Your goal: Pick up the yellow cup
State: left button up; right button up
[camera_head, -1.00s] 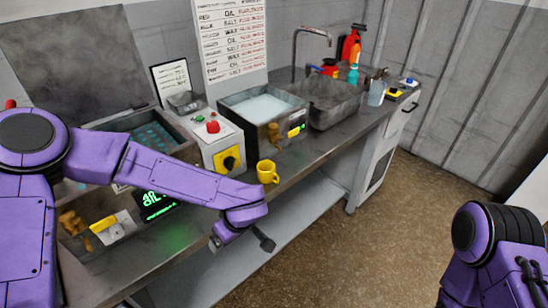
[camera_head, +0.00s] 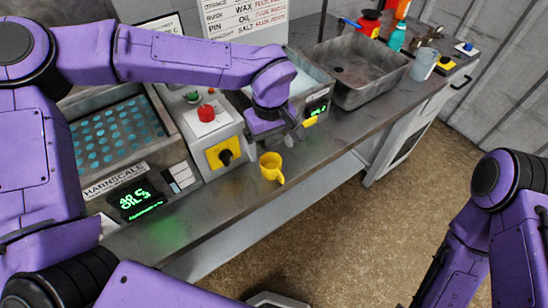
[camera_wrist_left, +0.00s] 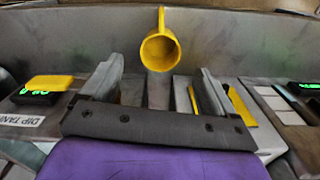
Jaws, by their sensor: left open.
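The yellow cup (camera_head: 271,167) stands upright near the front edge of the metal counter (camera_head: 330,148), its handle toward the lower right in the head view. My left gripper (camera_head: 295,127) is just behind and above it, partly hidden by my own purple wrist. In the left wrist view the open left gripper (camera_wrist_left: 161,72) has nothing between its fingers. There the cup (camera_wrist_left: 160,52) lies ahead, near the middle, beyond the fingertips and apart from them. My right arm shows at the right of the head view, but its gripper does not.
A control box with a red button (camera_head: 206,112) and a yellow switch stands left of the cup. Behind are a dip tank and a metal sink (camera_head: 357,72). A green-lit scale (camera_head: 138,200) is at left. The counter right of the cup is clear.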

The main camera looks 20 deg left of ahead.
aim_at(271, 161)
pick_arm(q)
notch_tip(271, 161, down, 9)
jog(key=shift+r+p, duration=0.15)
jog(key=shift+p, duration=0.65)
jog(key=c, duration=1.2)
